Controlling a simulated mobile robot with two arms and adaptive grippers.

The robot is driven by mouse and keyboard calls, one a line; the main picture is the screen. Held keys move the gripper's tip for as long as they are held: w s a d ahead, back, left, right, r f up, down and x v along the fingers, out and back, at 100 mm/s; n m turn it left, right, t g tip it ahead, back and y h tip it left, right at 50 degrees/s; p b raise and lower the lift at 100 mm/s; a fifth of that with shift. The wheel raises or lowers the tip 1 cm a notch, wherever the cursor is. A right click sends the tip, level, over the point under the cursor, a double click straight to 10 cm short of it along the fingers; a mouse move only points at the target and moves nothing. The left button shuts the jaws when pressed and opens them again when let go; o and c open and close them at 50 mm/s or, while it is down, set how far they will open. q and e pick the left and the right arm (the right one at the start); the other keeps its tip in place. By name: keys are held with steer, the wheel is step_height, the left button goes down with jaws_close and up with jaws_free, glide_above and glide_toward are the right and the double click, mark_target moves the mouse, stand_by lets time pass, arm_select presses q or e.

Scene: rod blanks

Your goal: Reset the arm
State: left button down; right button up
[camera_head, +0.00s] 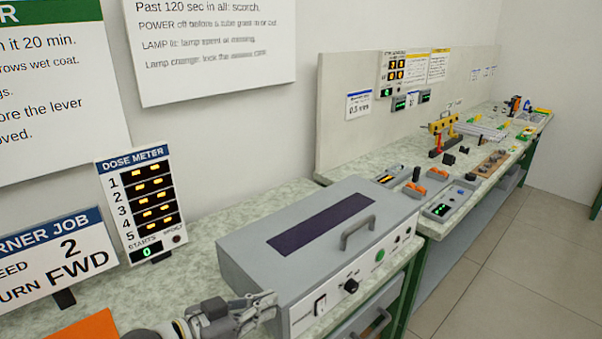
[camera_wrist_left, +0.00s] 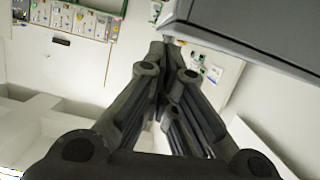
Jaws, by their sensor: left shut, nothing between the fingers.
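My left gripper (camera_head: 262,304) shows at the bottom of the head view, in front of the left part of the grey box's front face. In the left wrist view my left gripper (camera_wrist_left: 168,42) has its fingers together with nothing between them. The grey box (camera_head: 290,262) has a dark window, a handle on its lid, and a switch, a black knob and a green button on its front. A grey edge, which looks like part of this box, shows at the upper right of the left wrist view. My right gripper is not in view.
A dose meter (camera_head: 143,205) and a corner job sign (camera_head: 62,256) stand on the bench at left. An orange sheet (camera_head: 88,327) lies at the lower left. A second bench with several small fixtures (camera_head: 440,205) runs to the right. The tiled floor (camera_head: 510,285) at right is clear.

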arm_select(q)
steer(key=s+f+n+g+y, duration=0.2)
steer(key=s+f+y, duration=0.2)
steer(key=s+f, duration=0.6)
steer(key=s+a+f+n+g+y, duration=0.2)
steer(key=s+a+f+y, duration=0.1)
steer(key=s+a+f, duration=0.3)
steer(key=s+a+f+n+g+y, duration=0.25)
steer(key=s+a+f, duration=0.2)
steer(key=s, duration=0.35)
step_height(320, 180, down, 25)
steer(key=s+g, duration=0.2)
steer(key=s+a+f+y, duration=0.1)
steer(key=s+a+f, duration=0.2)
steer(key=s+f, duration=1.2)
steer(key=shift+s+a+f+m+g, duration=0.2)
steer(key=shift+s+f+m+g, duration=0.2)
steer(key=shift+s, duration=0.25)
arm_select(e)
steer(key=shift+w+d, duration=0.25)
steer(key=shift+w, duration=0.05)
